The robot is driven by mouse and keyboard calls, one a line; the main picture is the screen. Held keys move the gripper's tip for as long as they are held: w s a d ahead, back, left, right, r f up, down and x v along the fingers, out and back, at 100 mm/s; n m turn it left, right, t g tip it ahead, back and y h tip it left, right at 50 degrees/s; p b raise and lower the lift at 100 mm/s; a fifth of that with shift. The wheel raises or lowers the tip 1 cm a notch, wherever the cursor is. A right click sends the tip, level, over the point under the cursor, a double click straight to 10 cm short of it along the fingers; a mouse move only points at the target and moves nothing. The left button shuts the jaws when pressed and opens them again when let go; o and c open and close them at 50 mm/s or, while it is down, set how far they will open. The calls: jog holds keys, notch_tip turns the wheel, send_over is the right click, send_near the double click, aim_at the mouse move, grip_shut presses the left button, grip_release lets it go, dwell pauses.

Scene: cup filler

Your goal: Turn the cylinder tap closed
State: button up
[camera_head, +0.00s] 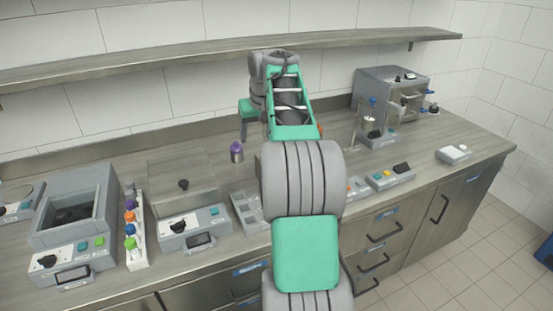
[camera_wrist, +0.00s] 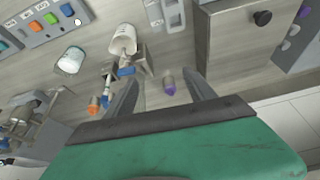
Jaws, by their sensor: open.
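My gripper (camera_wrist: 165,84) is open, its two fingers pointing down over the worktop; it also shows at the end of my arm in the head view (camera_head: 250,128). In the wrist view a white cylinder (camera_wrist: 123,40) sits in a metal stand left of the fingers. A blue tap handle (camera_wrist: 126,71) lies just below it, close to the left finger but apparently apart from it. An orange handle (camera_wrist: 93,106) is farther left. I cannot tell which handle is the cylinder tap, or whether it is open. My arm hides this stand in the head view.
A purple-capped vial (camera_head: 237,153) stands on the worktop below my gripper and shows between the fingers in the wrist view (camera_wrist: 168,82). A wall shelf (camera_head: 180,60) runs behind. Button boxes (camera_head: 390,177) line the front.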

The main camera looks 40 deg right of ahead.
jog(key=d+f, duration=0.4)
jog(key=d, duration=0.5)
jog(key=shift+m+h, duration=0.3)
jog(key=b+x, duration=0.1)
jog(key=x, duration=0.5)
jog(key=shift+f, duration=0.35)
jog(key=shift+c, duration=0.2)
jog(key=c, duration=1.3)
jog(key=shift+r+p, duration=0.3)
jog(key=shift+p, duration=0.3)
jog(key=shift+c, duration=0.2)
jog(key=shift+n+p, duration=0.5)
jog(key=shift+p, duration=0.1)
jog(key=shift+f+n, duration=0.25)
jog(key=shift+n, duration=0.05)
